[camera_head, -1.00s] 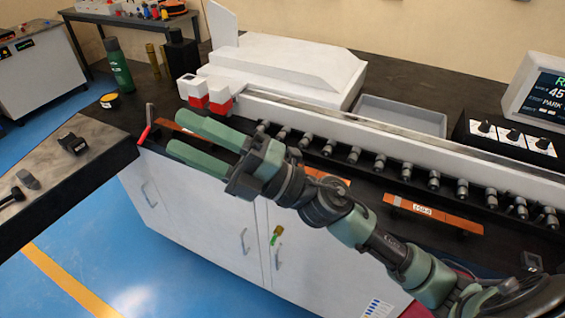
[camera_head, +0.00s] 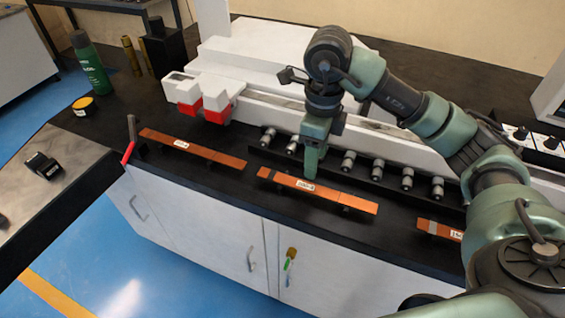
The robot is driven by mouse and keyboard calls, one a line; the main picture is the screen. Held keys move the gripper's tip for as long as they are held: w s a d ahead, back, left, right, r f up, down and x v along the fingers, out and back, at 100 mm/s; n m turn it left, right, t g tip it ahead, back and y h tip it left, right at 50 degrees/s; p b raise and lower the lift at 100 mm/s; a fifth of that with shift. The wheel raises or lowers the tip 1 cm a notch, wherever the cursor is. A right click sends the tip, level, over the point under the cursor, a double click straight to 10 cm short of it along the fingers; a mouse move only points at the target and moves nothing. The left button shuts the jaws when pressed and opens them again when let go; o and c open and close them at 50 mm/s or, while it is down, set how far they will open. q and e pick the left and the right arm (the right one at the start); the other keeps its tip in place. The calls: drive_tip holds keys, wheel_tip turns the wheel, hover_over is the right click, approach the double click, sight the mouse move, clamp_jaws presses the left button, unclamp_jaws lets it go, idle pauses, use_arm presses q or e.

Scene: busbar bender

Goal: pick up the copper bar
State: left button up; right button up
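Three flat orange copper bars with white labels lie along the front of the black bench top: a left bar (camera_head: 225,159), a middle bar (camera_head: 350,200) and a right bar (camera_head: 426,225), cut off from full view by my arm. My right gripper (camera_head: 311,172) points down just behind the middle bar's label, over its rear edge. The fingers line up in this view, so the gap between them is hidden. I cannot tell whether they touch the bar. My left gripper is not in view.
A row of grey rollers (camera_head: 348,162) and a long white rail (camera_head: 390,142) run behind the bars. Red-and-white blocks (camera_head: 216,108) stand at the rail's left end. A red-handled tool (camera_head: 129,150) is left of the bars. A green bottle (camera_head: 92,66) stands at the back left.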

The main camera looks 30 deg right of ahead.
sight(312, 187)
drive_tip(key=shift+s+d+f, duration=0.1)
drive_tip(key=shift+d+f, duration=0.05)
drive_tip(key=shift+f, duration=0.1)
drive_tip(key=shift+s+a+f+p, duration=0.15)
drive_tip(key=shift+s+f+p, duration=0.1)
drive_tip(key=shift+s, duration=0.25)
drive_tip(key=shift+s+a+f+p, duration=0.15)
drive_tip(key=shift+s+f+p, duration=0.1)
drive_tip(key=shift+s, duration=0.25)
drive_tip(key=shift+w+a+f+p, duration=0.1)
drive_tip(key=shift+a+f+p, duration=0.05)
drive_tip(key=shift+f+p, duration=0.7)
drive_tip(key=f, duration=0.1)
drive_tip(key=w+f, duration=0.1)
drive_tip(key=f, duration=0.1)
drive_tip(key=shift+w, duration=0.1)
drive_tip(key=shift+f, duration=0.3)
clamp_jaws()
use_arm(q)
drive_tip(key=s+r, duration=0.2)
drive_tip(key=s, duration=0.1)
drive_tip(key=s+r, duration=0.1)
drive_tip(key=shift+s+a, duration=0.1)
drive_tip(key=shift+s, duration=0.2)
use_arm(e)
drive_tip(key=shift+r, duration=0.1)
